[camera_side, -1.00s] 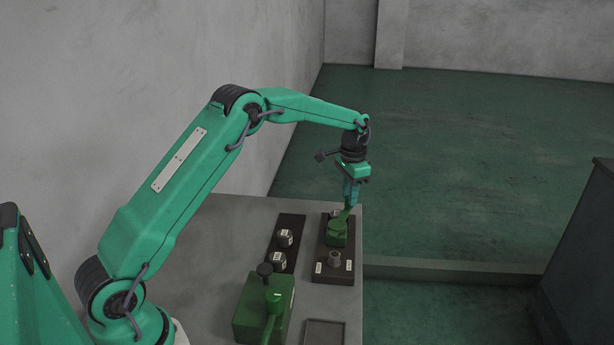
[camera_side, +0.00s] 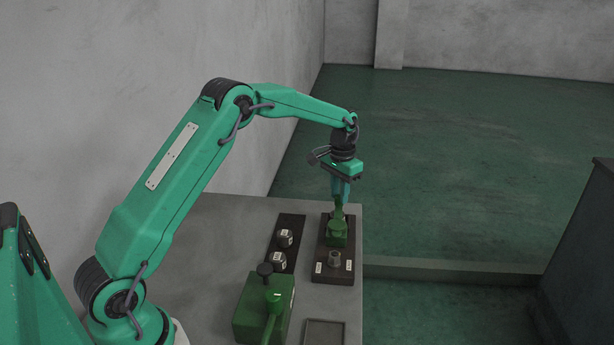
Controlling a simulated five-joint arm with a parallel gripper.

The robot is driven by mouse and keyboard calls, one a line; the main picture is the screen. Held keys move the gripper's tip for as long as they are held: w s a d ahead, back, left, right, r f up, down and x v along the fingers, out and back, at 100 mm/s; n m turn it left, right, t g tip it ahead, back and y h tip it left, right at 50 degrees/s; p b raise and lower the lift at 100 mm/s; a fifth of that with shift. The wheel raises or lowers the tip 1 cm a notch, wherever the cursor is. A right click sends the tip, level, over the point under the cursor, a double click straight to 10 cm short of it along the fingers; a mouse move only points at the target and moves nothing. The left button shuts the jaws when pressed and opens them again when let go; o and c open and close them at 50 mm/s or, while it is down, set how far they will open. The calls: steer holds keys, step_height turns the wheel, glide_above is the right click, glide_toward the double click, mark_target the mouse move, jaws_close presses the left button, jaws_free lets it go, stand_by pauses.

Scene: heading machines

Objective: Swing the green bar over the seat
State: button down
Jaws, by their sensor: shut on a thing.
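The green bar (camera_side: 338,214) sits on a small green block (camera_side: 337,236) at the far end of a dark plate (camera_side: 322,274). My gripper (camera_side: 339,196) is above the block and shut on the bar's upper end. The jaws hide part of the bar. The seat appears to be the short grey round socket (camera_side: 335,258) on the same plate, on the near side of the block. The bar is not over this socket.
A second dark strip (camera_side: 272,262) with two labelled round pieces (camera_side: 285,238) lies to the left. A larger green machine (camera_side: 262,305) with a lever and black knob stands in front. A shallow tray (camera_side: 324,332) lies beside it. The table's right edge is close.

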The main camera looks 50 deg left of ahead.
steer(key=shift+r, duration=0.1)
steer(key=c, duration=1.2)
jaws_free()
step_height(320, 180, up, 7)
steer(key=shift+f, duration=0.15)
steer(key=shift+r, duration=0.55)
